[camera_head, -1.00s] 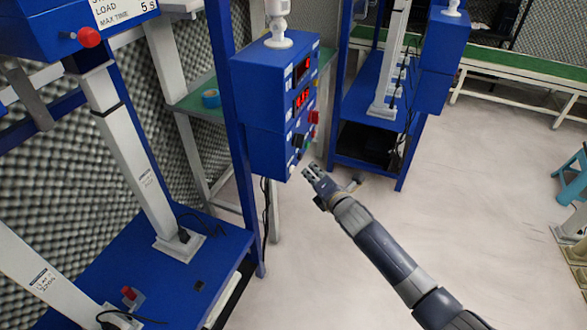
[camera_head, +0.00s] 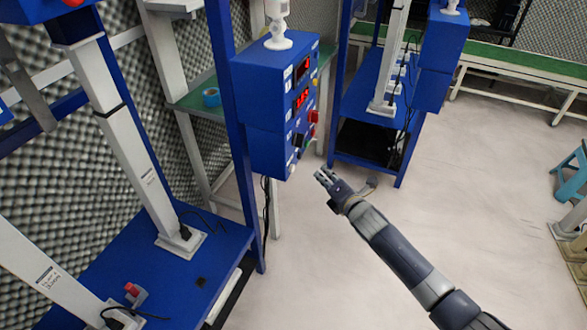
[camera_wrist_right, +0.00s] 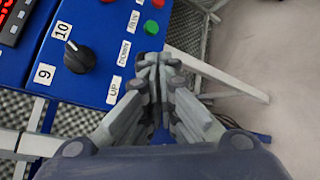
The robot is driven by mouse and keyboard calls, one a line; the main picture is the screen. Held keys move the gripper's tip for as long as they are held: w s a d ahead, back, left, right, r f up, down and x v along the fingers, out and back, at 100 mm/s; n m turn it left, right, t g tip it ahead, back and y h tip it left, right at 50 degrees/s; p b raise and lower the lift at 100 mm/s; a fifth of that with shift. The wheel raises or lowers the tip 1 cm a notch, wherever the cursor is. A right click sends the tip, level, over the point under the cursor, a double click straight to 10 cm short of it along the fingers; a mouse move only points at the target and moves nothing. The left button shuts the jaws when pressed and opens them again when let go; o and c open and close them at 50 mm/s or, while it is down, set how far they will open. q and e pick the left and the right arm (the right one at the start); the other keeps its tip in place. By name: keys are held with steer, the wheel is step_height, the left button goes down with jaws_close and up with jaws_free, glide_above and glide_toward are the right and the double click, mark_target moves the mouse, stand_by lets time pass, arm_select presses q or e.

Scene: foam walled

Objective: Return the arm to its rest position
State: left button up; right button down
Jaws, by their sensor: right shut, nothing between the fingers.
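My right gripper (camera_head: 325,176) is at the end of my right arm (camera_head: 400,250), which comes in from the lower right of the head view. It is shut and empty, with floor around it, just right of and below the blue control box (camera_head: 262,110). In the right wrist view the closed fingers (camera_wrist_right: 157,62) show in front of the box panel (camera_wrist_right: 105,45), beside the UP and DOWN labels. A black knob (camera_wrist_right: 79,57) and a green button (camera_wrist_right: 151,27) show there. The fingers look apart from the panel. My left gripper is not in view.
A blue machine frame (camera_head: 230,120) with a blue lower shelf (camera_head: 150,270) stands at left. Another blue rack (camera_head: 370,150) is behind. A green-topped bench (camera_head: 520,65) runs along the back. A blue stool (camera_head: 570,175) is at far right. The floor (camera_head: 480,200) between is clear.

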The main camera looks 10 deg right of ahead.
steer(key=s+d+f+m+g+h, duration=0.15)
steer(key=s+f+m, duration=0.25)
steer(key=s+f, duration=0.45)
steer(key=s+d+f+m+g, duration=0.1)
steer(key=s+f+m+g, duration=0.3)
steer(key=f, duration=0.8)
steer(key=s+d+f+m+g+h, duration=0.15)
steer(key=s+f+m, duration=0.25)
steer(key=s+f, duration=0.5)
steer(key=s+f+m+g, duration=0.2)
steer(key=s+f+m, duration=0.2)
steer(key=s, duration=0.8)
steer(key=s+a+f+m+g, duration=0.1)
steer(key=s+f+m, duration=0.3)
steer(key=s, duration=0.9)
steer(key=s+a+f+m+g, duration=0.1)
steer(key=s+f+m+g, duration=0.3)
steer(key=s+f, duration=0.5)
steer(key=s, duration=0.3)
steer(key=shift+s, duration=0.4)
steer(key=shift+a, duration=0.1)
